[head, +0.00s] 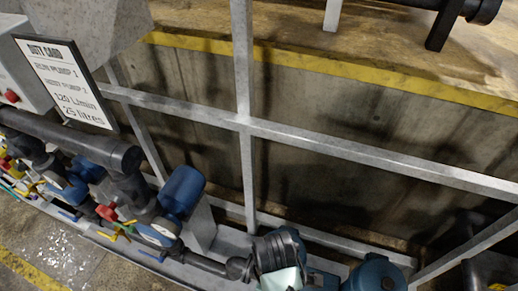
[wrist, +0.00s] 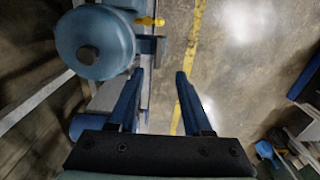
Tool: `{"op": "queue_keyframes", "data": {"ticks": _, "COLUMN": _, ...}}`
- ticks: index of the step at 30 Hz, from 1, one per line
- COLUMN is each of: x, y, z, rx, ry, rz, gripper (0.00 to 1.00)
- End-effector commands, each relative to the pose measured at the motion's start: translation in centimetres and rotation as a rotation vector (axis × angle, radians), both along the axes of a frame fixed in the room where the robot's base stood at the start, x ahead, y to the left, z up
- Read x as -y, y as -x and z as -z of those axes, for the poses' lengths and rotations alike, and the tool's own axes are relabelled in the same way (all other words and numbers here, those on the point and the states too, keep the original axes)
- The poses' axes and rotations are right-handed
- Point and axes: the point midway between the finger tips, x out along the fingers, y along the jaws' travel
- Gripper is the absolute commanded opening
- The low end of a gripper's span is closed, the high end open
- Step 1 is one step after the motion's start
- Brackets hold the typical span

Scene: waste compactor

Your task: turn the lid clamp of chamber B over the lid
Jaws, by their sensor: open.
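I see no lid clamp, no lid and nothing marked as chamber B in either view. My gripper (wrist: 160,74) shows in the wrist view with its two blue fingers apart. It is open, with nothing between the fingers but floor beyond them.
The head view shows pumps with a blue motor (head: 182,189), a duty card (head: 66,82) and grey rails (head: 320,147).

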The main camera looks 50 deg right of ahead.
Motion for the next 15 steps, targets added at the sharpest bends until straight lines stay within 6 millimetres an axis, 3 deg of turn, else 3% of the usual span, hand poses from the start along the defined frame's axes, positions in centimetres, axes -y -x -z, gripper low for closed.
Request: {"op": "queue_keyframes", "data": {"ticks": 15, "x": -0.1, "y": -0.1, "z": 9.4, "rx": 0.003, "ry": 0.001, "rz": 0.001, "gripper": 0.5}}
